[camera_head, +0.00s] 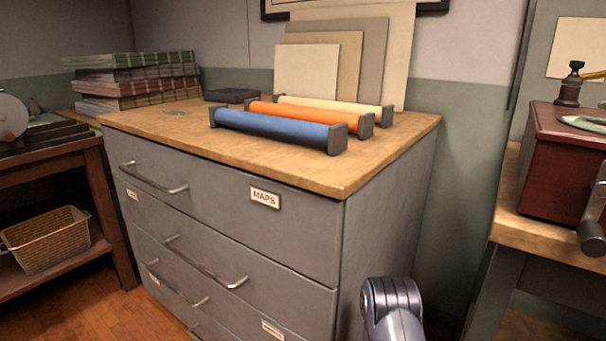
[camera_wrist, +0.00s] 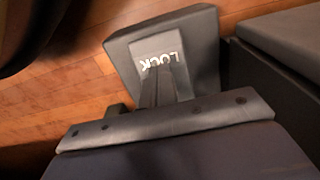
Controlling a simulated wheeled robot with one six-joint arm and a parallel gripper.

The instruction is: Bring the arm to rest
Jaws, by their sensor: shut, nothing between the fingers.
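My gripper (camera_wrist: 158,72) shows in the wrist view as two dark fingers side by side, shut with nothing between them. I cannot tell whether the fingertips touch the plate. In the head view a grey-purple part of my arm (camera_head: 392,308) rises at the bottom, in front of the cabinet's right side. The fingers are not visible in that view.
A grey map cabinet (camera_head: 395,220) has its drawers shut; blue (camera_head: 270,125), orange (camera_head: 303,115) and cream (camera_head: 335,107) rolls lie on top. A low shelf with a wire basket (camera_head: 47,240) stands left, a table with a red-brown box (camera_head: 563,160) right. Wooden floor (camera_wrist: 60,95) shows in the wrist view.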

